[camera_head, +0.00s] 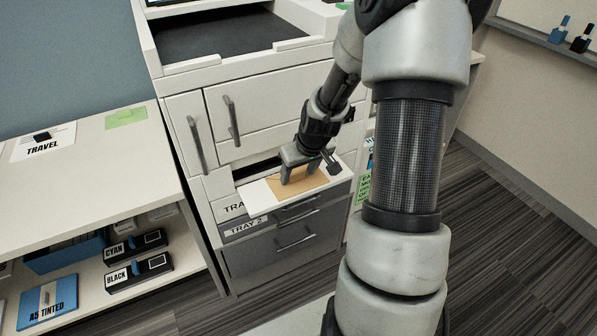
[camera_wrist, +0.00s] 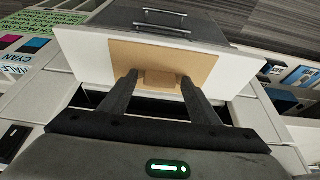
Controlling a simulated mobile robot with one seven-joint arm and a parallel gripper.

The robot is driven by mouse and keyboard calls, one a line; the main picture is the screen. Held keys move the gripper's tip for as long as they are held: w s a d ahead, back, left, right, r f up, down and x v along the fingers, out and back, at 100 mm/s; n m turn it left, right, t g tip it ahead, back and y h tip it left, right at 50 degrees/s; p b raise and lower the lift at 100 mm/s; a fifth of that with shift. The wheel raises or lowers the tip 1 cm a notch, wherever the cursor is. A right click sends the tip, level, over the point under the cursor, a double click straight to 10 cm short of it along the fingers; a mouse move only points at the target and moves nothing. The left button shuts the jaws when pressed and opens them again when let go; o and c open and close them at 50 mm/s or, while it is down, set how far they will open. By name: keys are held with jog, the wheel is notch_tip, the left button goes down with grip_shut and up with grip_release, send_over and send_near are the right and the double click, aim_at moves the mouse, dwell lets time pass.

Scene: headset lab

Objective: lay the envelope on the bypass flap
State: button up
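The tan envelope (camera_head: 312,183) lies flat on the white bypass flap (camera_head: 258,196), which is folded out from the front of the printer. In the wrist view the envelope (camera_wrist: 192,62) lies within the flap (camera_wrist: 88,55), with white showing on both sides. A small tan block (camera_wrist: 160,78) stands at the envelope's near edge. My gripper (camera_head: 299,178) is over the envelope, fingers pointing down. In the wrist view my gripper's (camera_wrist: 158,80) two dark fingers stand on either side of the block, with a small gap visible at each side.
Grey drawers with handles (camera_head: 295,242) are below the flap, one labelled TRAY 2. A white shelf unit (camera_head: 85,170) at left holds boxes marked CYAN (camera_head: 133,246) and BLACK (camera_head: 137,272). The printer's upper doors (camera_head: 265,105) rise behind the flap. Carpet is clear at right.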

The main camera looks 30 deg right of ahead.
jog(key=shift+r, duration=0.25)
jog(key=p+v, duration=0.4)
jog(key=v, duration=0.8)
jog(key=shift+r, duration=0.3)
